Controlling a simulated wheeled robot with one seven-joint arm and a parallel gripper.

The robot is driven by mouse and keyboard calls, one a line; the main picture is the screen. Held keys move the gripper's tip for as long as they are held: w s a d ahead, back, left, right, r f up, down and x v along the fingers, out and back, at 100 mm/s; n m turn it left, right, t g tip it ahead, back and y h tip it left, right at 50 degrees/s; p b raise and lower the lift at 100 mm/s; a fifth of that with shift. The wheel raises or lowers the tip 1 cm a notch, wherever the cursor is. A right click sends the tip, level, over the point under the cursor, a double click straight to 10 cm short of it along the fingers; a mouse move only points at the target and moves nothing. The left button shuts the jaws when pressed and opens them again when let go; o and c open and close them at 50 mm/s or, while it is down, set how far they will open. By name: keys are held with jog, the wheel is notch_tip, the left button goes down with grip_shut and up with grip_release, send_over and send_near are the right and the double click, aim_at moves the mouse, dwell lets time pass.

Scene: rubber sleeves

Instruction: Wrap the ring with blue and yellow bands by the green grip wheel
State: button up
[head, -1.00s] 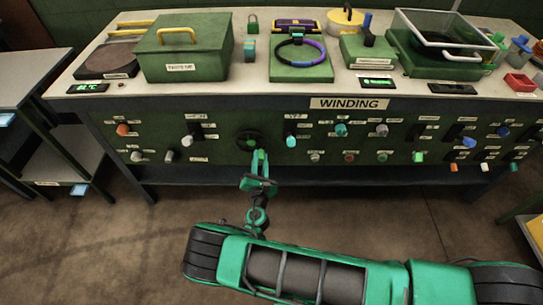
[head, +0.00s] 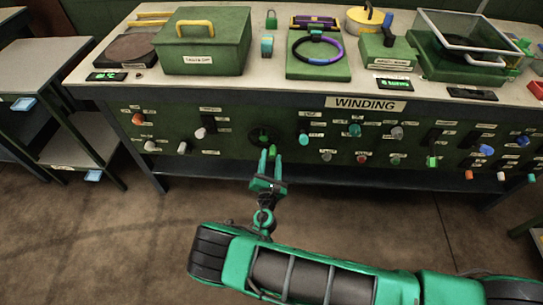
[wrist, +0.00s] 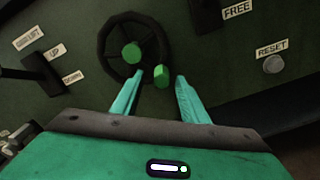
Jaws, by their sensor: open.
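The dark hand wheel (head: 262,138) is on the front panel below the bench top. In the wrist view the wheel (wrist: 103,47) has a green hub and a green grip (wrist: 162,76) at its lower right rim. My gripper (head: 270,156) is open at the wheel. In the wrist view the fingers stand on either side of the grip, with the left fingertip closer and a clear gap to the right one. The ring (head: 294,54) lies on a green stand (head: 318,71) on the bench. It looks dark with purple and blue parts; I cannot make out yellow on it.
Knobs and switches crowd the panel around the wheel, including a teal knob (head: 303,138) to its right. A green lidded box (head: 203,42) and a glass-topped case (head: 475,45) stand on the bench. The floor before the bench is clear.

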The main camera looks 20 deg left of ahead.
jog(key=v, duration=0.8)
jog(key=shift+s, duration=0.4)
jog(key=shift+s, duration=0.1)
